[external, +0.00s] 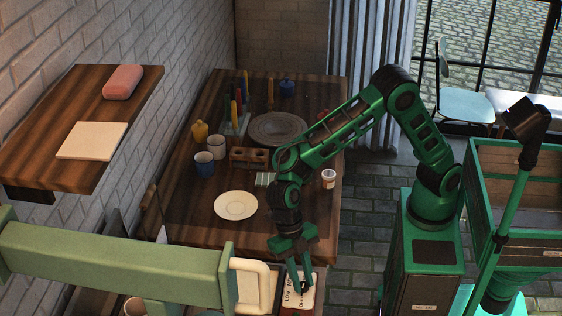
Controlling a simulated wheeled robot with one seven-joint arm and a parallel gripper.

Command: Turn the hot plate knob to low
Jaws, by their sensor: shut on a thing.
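The hot plate's control panel (308,299) shows at the bottom of the external view, light with red parts and small lettering; "LOW" seems to be on its left side. The small dark knob (303,290) sits on this panel, mostly hidden by my fingers. My green gripper (300,284) points down at the panel, its fingers shut on the knob. Which mark the knob points to is too small to tell. The rest of the hot plate is partly cut off by the frame edge and hidden behind a green beam.
A cream handle (262,278) and the green beam (115,262) are close left of my gripper. The wooden table (188,225) behind holds a cream plate (236,205), a grey plate (277,129), mugs (204,164) and a small cup (328,179). A wooden shelf (50,125) is at left.

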